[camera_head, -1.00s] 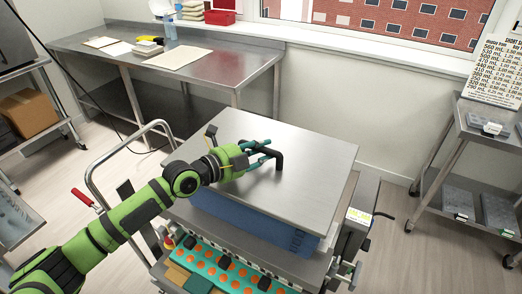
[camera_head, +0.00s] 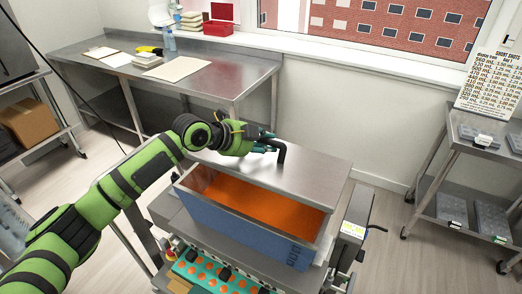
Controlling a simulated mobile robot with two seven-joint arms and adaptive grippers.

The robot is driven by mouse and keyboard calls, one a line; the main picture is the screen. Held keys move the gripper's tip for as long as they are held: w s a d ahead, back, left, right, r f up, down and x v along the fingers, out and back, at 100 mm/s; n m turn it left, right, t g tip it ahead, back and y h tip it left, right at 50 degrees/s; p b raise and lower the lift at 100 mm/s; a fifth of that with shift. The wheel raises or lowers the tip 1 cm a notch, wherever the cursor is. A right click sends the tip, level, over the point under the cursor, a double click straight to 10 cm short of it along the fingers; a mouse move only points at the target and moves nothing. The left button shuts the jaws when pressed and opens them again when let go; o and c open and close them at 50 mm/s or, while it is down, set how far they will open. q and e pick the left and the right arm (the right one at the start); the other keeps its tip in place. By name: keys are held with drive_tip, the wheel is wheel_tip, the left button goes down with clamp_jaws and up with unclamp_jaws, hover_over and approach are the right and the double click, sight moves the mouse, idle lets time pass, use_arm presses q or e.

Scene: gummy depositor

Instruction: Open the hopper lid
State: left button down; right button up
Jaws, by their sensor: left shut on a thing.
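The hopper lid (camera_head: 310,172) is a flat steel plate with a black handle (camera_head: 282,152) on it. It sits pushed toward the back of the blue hopper (camera_head: 232,222). The front part of the hopper is uncovered and shows orange contents (camera_head: 262,203). My left gripper (camera_head: 268,146) reaches in from the left and is shut on the lid's handle; its fingertips are partly hidden against the handle. My right gripper is not in view.
A tray with orange rounds (camera_head: 212,274) lies below the hopper's front. A steel table (camera_head: 215,75) stands behind at left. A rolling cart (camera_head: 480,148) stands at right, with clear floor before it.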

use_arm(q)
drive_tip(key=shift+w+d+r+n+g+y+p, duration=0.1)
drive_tip(key=shift+w+d+r+g+y+p, duration=0.15)
drive_tip(key=shift+w+r+g+p, duration=0.25)
drive_tip(key=shift+w+d+r+n+g+y+p, duration=0.1)
drive_tip(key=shift+w+d+r+g+y, duration=0.1)
drive_tip(key=shift+w+r, duration=0.4)
drive_tip(key=shift+w+d+r+n+g+y+p, duration=0.1)
drive_tip(key=shift+w+d+r+g+y+p, duration=0.15)
drive_tip(key=shift+r, duration=0.5)
